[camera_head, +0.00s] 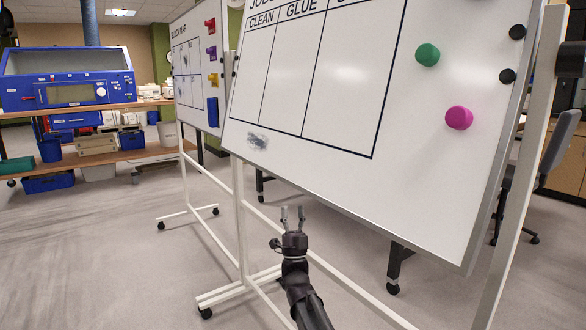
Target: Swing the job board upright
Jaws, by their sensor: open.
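The job board (342,105) is a large whiteboard with columns headed CLEAN and GLUE. It hangs tilted in a white wheeled frame (241,225), its top cut off by the picture edge. Green and magenta round magnets and two black ones sit on its right part, and a grey smudge marks its lower left. My gripper (292,214) points up, open and empty, just in front of the board's lower edge in the picture. Whether it touches the board I cannot tell.
A second whiteboard headed BLOCK MAP (197,70) stands behind to the left on its own wheeled frame. A blue cabinet (68,80) sits on a wooden bench at the far left. An office chair (550,155) is at the right. The floor at left is clear.

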